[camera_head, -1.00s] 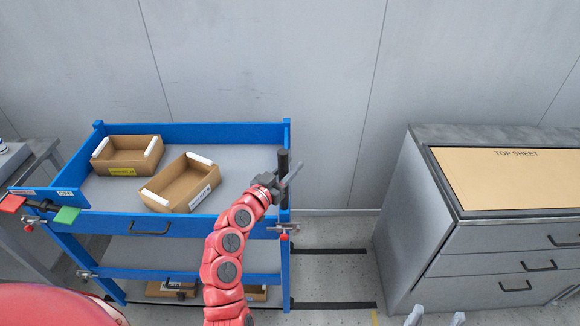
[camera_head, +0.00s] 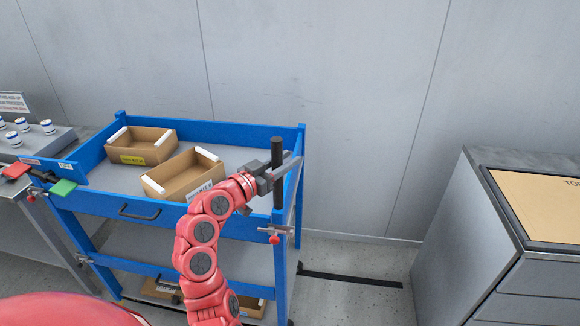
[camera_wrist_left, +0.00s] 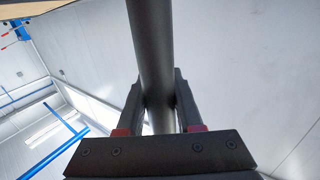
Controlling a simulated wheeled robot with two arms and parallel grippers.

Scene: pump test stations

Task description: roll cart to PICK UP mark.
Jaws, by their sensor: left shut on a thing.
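The blue cart (camera_head: 145,210) stands against the grey wall, with a grey top tray and lower shelves. My left gripper (camera_head: 277,174) is shut on the black upright handle post (camera_head: 277,155) at the cart's right end. In the left wrist view the dark post (camera_wrist_left: 152,60) runs between the two fingers (camera_wrist_left: 160,105). My right gripper is not in view. No PICK UP lettering can be read on the floor.
Two cardboard boxes (camera_head: 141,147) (camera_head: 183,174) sit in the top tray. A bench with white-and-blue knobs (camera_head: 15,138) is close at the cart's left. A grey drawer cabinet (camera_head: 480,215) stands right. Floor with a black strip (camera_head: 350,279) lies between.

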